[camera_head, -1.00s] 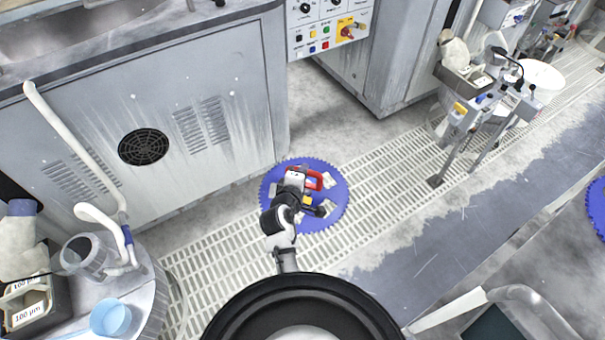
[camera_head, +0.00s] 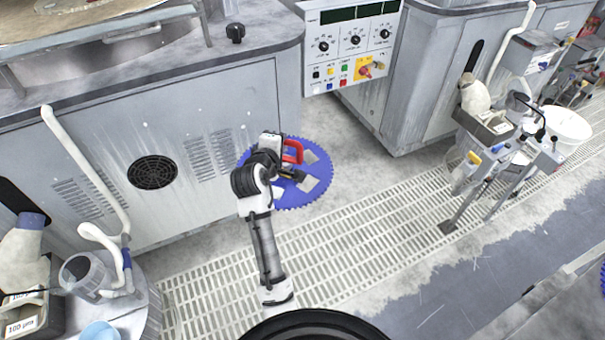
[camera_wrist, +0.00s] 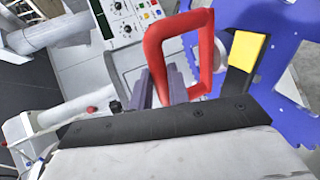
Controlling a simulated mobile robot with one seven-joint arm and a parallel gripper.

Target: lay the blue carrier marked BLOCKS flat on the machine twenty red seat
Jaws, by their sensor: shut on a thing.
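The blue toothed carrier (camera_head: 284,202) hangs from my gripper above the floor in front of the grey machine cabinet. Several pale block-like patches show on its face, but I cannot read any marking on it. My gripper (camera_head: 288,160) is shut on the carrier's red handle (camera_head: 297,151). In the wrist view the red handle (camera_wrist: 207,50) stands up at the gripper fingers (camera_wrist: 172,85), and part of the blue carrier (camera_wrist: 283,30) shows at the right. No red seat can be made out; only a corner of the machine's top (camera_head: 60,24) shows at upper left.
A side stand with a clear jug (camera_head: 85,275) is at lower left. A dispenser stand (camera_head: 490,170) is at right. White floor grating (camera_head: 350,245) runs between, mostly clear.

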